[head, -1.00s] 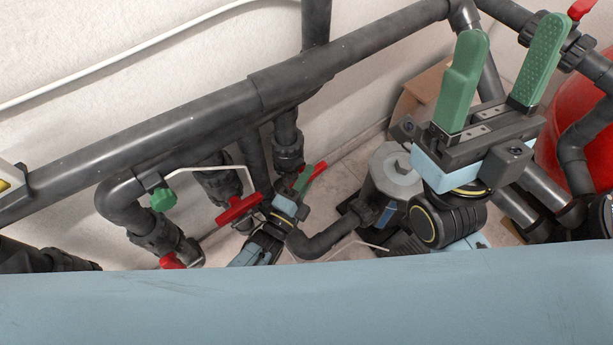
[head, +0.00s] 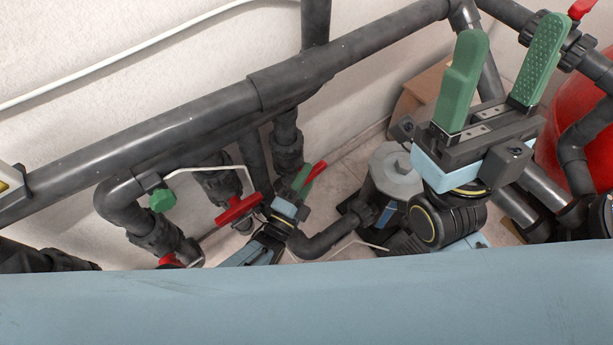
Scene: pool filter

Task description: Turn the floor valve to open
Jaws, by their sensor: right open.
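Several red valve handles show among the dark pipes, and I cannot tell for certain which one is the floor valve. A red lever (head: 317,171) is right beside the green fingers of my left gripper (head: 303,176), low behind the long pipe. Whether the fingers hold the lever or only lie beside it is unclear at this size. A red T-shaped handle (head: 239,209) is just left of that gripper. Another red handle (head: 171,260) is lower left, partly hidden by the blue surface. My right gripper (head: 512,32) is open and empty, with its green fingers pointing up.
A thick dark pipe (head: 180,130) runs diagonally across the view in front of the white wall. A grey-topped pump (head: 396,172) stands on the tiled floor between my grippers. A red tank (head: 590,100) is at the right. A blue surface (head: 300,305) blocks the bottom.

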